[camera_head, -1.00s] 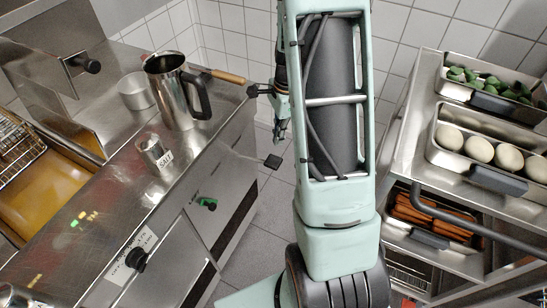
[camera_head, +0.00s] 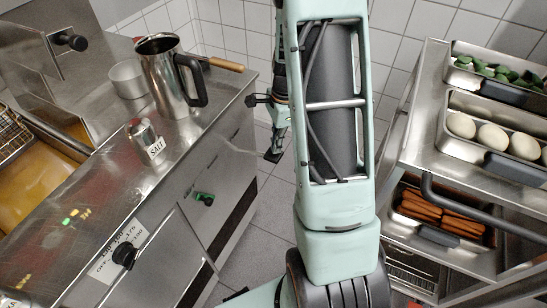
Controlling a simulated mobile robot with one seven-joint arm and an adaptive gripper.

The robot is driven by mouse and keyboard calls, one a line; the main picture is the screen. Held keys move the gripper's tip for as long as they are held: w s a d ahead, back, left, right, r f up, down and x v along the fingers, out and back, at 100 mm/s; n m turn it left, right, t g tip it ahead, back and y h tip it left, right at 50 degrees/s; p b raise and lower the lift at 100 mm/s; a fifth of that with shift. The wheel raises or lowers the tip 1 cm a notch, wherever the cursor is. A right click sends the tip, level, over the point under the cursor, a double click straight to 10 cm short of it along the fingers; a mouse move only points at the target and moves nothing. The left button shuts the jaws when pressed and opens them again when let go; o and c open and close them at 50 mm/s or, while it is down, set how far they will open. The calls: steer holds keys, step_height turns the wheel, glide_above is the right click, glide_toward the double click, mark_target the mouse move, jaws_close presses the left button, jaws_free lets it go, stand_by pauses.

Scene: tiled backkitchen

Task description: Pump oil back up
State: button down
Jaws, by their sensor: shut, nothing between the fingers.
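The steel fryer stands at the left, with yellow-brown oil (camera_head: 38,178) in its open vat. My gripper (camera_head: 274,151) hangs to the right of the fryer's front, pointing down, partly behind my own arm. It is shut and empty. A dark piece shows at its tip; I cannot tell whether it touches a fryer part there.
A tall steel jug (camera_head: 169,78), a small pot (camera_head: 128,79) and a salt shaker (camera_head: 144,138) stand on the counter. A steel rack (camera_head: 418,140) with food trays stands at the right. Tiled floor (camera_head: 262,208) shows between, partly covered by my arm.

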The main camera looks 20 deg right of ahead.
mark_target(276, 155)
stand_by(0.3)
step_height(276, 155, down, 5)
steer(key=b, duration=0.3)
steer(key=shift+r, duration=0.3)
steer(key=shift+d+r, duration=0.15)
steer(key=shift+d, duration=0.1)
steer(key=shift+s+d+r+p, duration=0.1)
steer(key=shift+d+r+p, duration=0.15)
steer(key=shift+d, duration=0.4)
steer(key=shift+s+d+r+p, duration=0.1)
steer(key=shift+d+p, duration=0.2)
steer(key=shift+d, duration=0.3)
